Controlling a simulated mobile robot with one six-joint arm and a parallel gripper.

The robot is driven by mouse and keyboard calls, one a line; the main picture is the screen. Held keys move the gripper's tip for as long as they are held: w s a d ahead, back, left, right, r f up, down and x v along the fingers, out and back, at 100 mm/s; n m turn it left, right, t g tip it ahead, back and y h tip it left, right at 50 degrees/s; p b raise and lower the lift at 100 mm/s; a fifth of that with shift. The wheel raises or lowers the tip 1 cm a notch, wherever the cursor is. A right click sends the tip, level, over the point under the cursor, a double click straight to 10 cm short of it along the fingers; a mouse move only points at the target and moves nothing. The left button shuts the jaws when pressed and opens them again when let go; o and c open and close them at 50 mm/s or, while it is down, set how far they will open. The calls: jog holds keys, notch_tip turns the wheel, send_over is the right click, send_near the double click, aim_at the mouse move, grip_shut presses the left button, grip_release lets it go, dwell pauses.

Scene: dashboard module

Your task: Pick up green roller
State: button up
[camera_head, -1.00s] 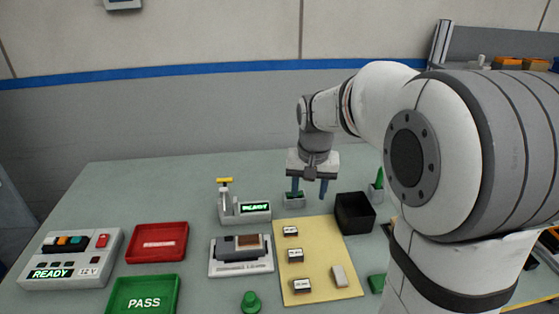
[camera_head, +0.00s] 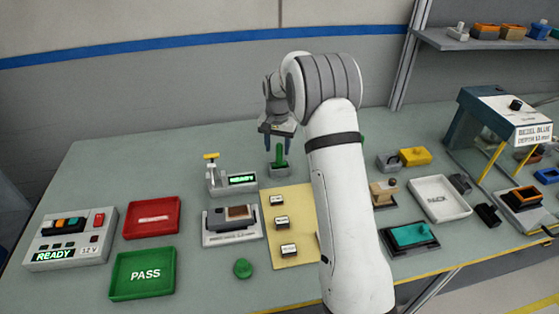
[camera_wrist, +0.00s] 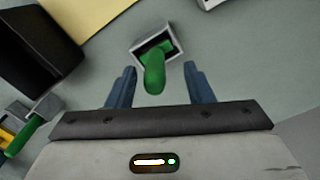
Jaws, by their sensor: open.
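The green roller (camera_head: 280,155) stands upright in a small grey holder (camera_head: 280,170) near the back of the bench. In the wrist view the roller (camera_wrist: 154,75) has a rounded end and leans toward the camera out of the square holder (camera_wrist: 140,49). My gripper (camera_head: 278,145) is open just above the roller, fingers pointing down. In the wrist view the blue fingers of my gripper (camera_wrist: 160,72) lie either side of the roller's top, with a gap on both sides. The roller's lower part is hidden inside the holder.
A yellow mat (camera_head: 285,236) with labels lies in front. In the wrist view a black bin (camera_wrist: 58,52) and another green piece (camera_wrist: 22,138) are at left. My arm hides part of the bench.

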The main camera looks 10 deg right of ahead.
aim_at(279, 154)
jog(key=f, duration=0.3)
jog(key=f+p, duration=0.1)
jog(key=shift+d+f, duration=0.15)
jog(key=shift+d, duration=0.15)
jog(key=shift+c, duration=0.2)
grip_shut()
jog(key=shift+r, duration=0.2)
